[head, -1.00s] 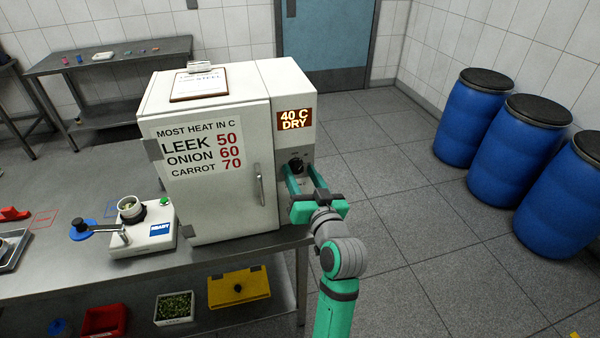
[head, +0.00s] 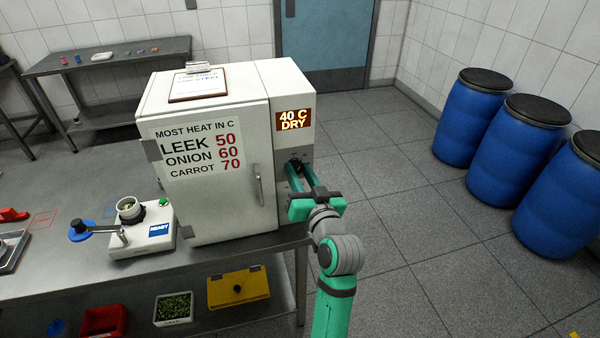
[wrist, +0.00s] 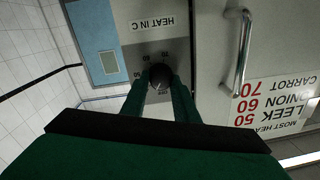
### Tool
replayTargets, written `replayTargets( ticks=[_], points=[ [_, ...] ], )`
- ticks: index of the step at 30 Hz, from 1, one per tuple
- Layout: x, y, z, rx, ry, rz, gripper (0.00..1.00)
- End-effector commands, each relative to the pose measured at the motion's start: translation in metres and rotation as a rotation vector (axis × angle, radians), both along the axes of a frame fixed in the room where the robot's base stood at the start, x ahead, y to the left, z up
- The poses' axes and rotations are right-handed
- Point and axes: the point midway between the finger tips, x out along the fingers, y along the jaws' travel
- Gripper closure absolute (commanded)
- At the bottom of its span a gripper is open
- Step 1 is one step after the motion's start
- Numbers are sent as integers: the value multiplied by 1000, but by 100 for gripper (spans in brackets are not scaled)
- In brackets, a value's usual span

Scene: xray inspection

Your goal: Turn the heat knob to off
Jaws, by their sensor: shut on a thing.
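The heat knob (wrist: 158,78) is a dark round knob on the white oven's (head: 215,215) right-hand control panel, below a lit display (head: 295,120) reading "40 C DRY". In the wrist view a "HEAT IN C" label and small dial numbers show around it. My gripper (head: 298,168) is at the panel, its green fingers closed on the knob's two sides. In the wrist view the fingertips (wrist: 160,76) meet the knob left and right. The knob is mostly hidden by the fingers in the head view, and its pointer cannot be read.
The oven door has a vertical handle (head: 258,185) left of my gripper. A white device (head: 145,240) stands on the steel bench (head: 60,275). Blue barrels (head: 520,150) stand at the right. The floor between barrels and bench is clear.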

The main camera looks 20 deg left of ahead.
Motion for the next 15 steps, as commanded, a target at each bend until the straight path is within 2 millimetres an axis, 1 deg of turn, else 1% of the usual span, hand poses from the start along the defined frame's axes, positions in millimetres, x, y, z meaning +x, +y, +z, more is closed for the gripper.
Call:
replayTargets(
  ticks=[10, 15],
  points=[
    [0, -1, -1, -24, -15, -1, 95],
    [0, -1, 0, -66, -43, -2, 95]
  ],
)
